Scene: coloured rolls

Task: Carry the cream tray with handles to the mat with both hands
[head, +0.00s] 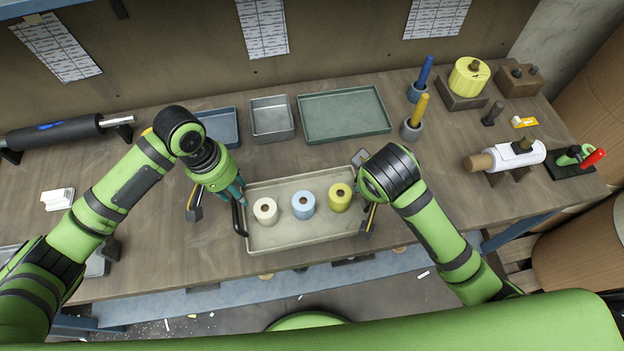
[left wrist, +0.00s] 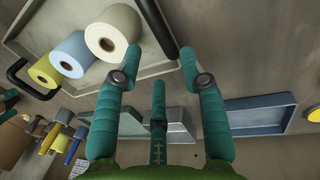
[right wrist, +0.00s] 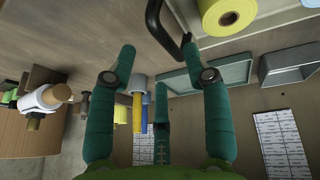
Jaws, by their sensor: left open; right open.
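The cream tray (head: 284,237) lies on the bench, holding a cream roll (head: 265,211), a blue roll (head: 303,205) and a yellow roll (head: 340,197) in a row. My left gripper (head: 237,191) is open above the tray's left dark handle (head: 238,218). In the left wrist view the handle (left wrist: 157,28) shows beyond and between the fingertips. My right gripper (right wrist: 160,58) is open at the right end; its arm mostly hides it in the head view. The right handle (right wrist: 163,25) shows ahead between its fingertips. I cannot make out a flat mat.
Behind the tray are a blue tray (head: 220,126), a grey metal tray (head: 272,119) and a green tray (head: 343,114). Upright blue and yellow rods (head: 414,116) stand right of them. A black roller (head: 55,134) lies at left. The bench's front edge is close.

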